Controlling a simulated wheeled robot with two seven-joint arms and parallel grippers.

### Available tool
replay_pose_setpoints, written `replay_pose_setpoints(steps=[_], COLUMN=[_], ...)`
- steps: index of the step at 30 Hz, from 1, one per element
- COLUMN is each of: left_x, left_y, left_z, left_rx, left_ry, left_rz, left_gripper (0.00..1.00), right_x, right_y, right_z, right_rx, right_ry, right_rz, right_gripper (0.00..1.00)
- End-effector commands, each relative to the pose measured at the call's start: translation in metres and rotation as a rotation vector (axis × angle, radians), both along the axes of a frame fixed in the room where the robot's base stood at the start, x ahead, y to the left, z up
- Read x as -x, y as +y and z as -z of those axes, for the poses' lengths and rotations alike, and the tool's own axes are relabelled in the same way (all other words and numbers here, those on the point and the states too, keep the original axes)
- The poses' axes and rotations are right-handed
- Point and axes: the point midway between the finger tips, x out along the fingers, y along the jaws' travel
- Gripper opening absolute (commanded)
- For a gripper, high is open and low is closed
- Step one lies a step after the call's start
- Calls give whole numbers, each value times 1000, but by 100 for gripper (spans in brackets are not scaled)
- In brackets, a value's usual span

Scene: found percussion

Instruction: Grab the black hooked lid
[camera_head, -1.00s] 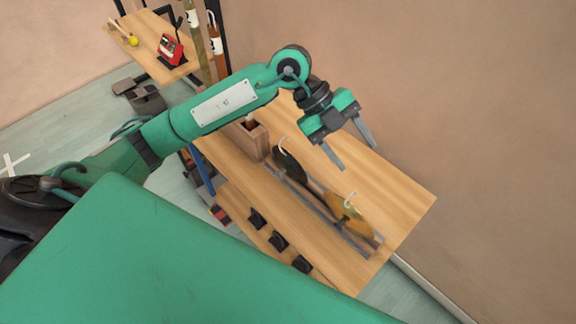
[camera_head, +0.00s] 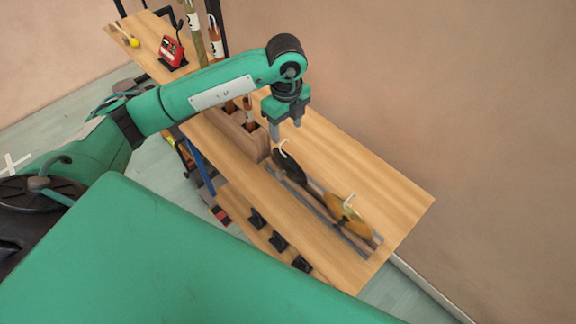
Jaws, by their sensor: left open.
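The black hooked lid (camera_head: 289,166) stands on edge in a grey rack on the wooden table, with its pale hook pointing up. My left gripper (camera_head: 286,131) points down just above the hook and appears apart from it. Its jaws are open and nothing is between them. From this angle I cannot tell how high the fingertips are over the hook. My right gripper is not in view.
A brass-coloured lid (camera_head: 349,219) with a pale hook stands in the same rack (camera_head: 318,204). A wooden box (camera_head: 243,141) stands close to the black lid on the left. The table's (camera_head: 385,190) right side is clear. Several black clips (camera_head: 279,241) sit on a lower shelf.

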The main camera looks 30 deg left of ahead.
Motion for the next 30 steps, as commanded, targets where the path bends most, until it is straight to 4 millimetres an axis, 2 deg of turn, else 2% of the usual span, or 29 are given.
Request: replay_pose_setpoints(steps=[3, 9, 13, 18, 26, 30], left_x=[0, -1, -2, -3, -4, -4], left_y=[0, 3, 9, 8, 8, 8], left_z=[13, 25, 44, 66, 71, 70], left_rx=[0, -1, -1, 1, 2, 2], left_ry=[1, 2, 4, 0, -2, -2], left_rz=[1, 0, -1, 1, 2, 2], left_gripper=[57, 57, 57, 57, 57, 32], right_x=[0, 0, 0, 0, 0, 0], right_y=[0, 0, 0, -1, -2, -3], right_z=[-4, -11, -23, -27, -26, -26], right_rx=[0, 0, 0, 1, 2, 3], right_ry=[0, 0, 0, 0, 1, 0], right_rz=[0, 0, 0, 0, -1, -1], right_gripper=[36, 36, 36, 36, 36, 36])
